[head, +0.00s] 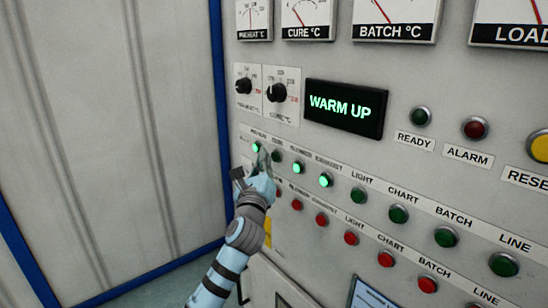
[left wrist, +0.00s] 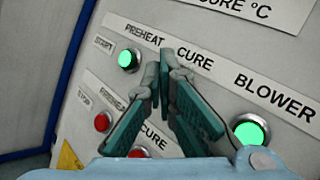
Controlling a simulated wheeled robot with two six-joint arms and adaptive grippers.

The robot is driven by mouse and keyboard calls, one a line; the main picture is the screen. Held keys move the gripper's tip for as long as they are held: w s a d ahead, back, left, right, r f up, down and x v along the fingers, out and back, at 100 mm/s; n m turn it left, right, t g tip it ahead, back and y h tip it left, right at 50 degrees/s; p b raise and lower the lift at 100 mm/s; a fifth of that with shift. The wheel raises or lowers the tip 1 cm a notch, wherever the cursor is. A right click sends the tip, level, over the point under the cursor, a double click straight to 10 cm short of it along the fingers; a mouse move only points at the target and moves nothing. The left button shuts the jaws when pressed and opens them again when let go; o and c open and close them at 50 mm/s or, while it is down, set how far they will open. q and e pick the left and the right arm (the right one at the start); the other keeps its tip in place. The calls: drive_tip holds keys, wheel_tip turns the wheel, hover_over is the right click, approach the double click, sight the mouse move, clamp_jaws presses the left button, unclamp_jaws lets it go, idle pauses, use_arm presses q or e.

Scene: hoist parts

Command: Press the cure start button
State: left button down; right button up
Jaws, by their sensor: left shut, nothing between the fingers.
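The control panel has a row of green start buttons. The cure start button (head: 277,155) is dark green and unlit, second from the left, under the CURE label. My left gripper (head: 263,162) is in front of the panel just left of it in the head view, with fingers shut and empty. In the left wrist view the closed fingertips (left wrist: 167,72) lie below the CURE label (left wrist: 194,60) and hide the cure button. I cannot tell whether they touch it. My right gripper is not in view.
The preheat button (head: 256,147) and blower button (head: 299,167) beside it are lit green, as is the exhaust button (head: 326,180). Red buttons (head: 296,205) run below. A display (head: 345,108) reads WARM UP. A blue-framed wall (head: 110,130) stands at left.

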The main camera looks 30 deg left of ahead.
use_arm(q)
drive_tip(key=shift+w, duration=0.2)
drive_tip(key=shift+w+d, duration=0.2)
drive_tip(key=shift+w, duration=0.25)
idle(0.7)
drive_tip(key=shift+s, duration=0.1)
drive_tip(key=shift+s+a+p, duration=0.25)
drive_tip(key=shift+s+p, duration=0.35)
drive_tip(key=shift+s, duration=0.1)
drive_tip(key=s, duration=0.1)
drive_tip(key=s+a+p, duration=0.1)
drive_tip(key=s, duration=0.3)
drive_tip(key=shift+a, duration=0.25)
